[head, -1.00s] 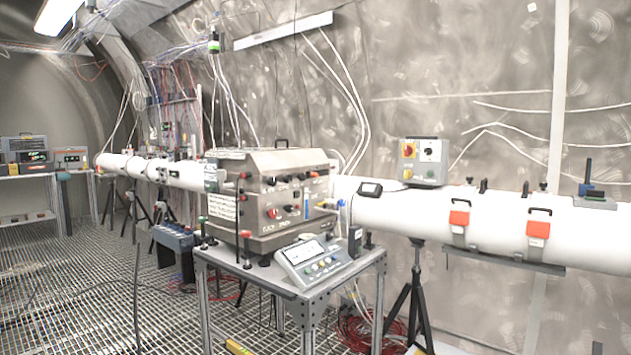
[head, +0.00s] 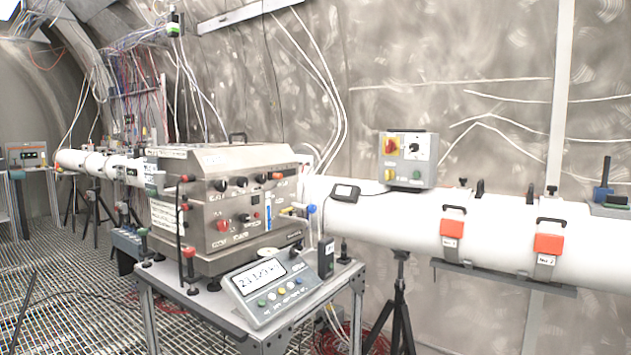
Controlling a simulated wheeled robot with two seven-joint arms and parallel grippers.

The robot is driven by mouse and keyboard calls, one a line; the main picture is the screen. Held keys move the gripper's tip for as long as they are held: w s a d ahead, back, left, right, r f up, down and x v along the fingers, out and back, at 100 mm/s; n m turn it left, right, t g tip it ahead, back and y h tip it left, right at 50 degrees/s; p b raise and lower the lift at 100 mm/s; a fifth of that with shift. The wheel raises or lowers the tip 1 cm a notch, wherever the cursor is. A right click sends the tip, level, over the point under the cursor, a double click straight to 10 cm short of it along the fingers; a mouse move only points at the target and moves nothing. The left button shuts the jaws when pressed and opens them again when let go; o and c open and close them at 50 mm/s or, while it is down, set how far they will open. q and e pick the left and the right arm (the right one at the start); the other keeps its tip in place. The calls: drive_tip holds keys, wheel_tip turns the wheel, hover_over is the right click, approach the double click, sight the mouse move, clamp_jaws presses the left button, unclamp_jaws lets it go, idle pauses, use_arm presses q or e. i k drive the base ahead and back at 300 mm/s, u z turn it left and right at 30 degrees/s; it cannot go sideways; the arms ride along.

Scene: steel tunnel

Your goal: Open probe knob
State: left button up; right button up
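A steel instrument box (head: 235,205) stands on a metal table at the middle left. Its front panel carries a row of dark knobs (head: 241,182) near the top and a red knob (head: 223,225) lower left. A small valve with a blue handle (head: 311,209) stands at the box's right end. I cannot tell which of these is the probe knob, as the labels are too small to read. Neither of my grippers is in view.
A grey display unit (head: 268,287) sits on the table's front part (head: 200,305). A white pipe (head: 400,215) runs along the wall behind, bearing a switch box (head: 407,159) and orange-handled clamps. A black tripod (head: 401,310) stands below the pipe. Grating floor lies open at left.

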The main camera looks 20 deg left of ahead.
sight(262, 179)
drive_tip(key=u, duration=0.2)
drive_tip(key=i, duration=0.8)
drive_tip(key=u, duration=0.55)
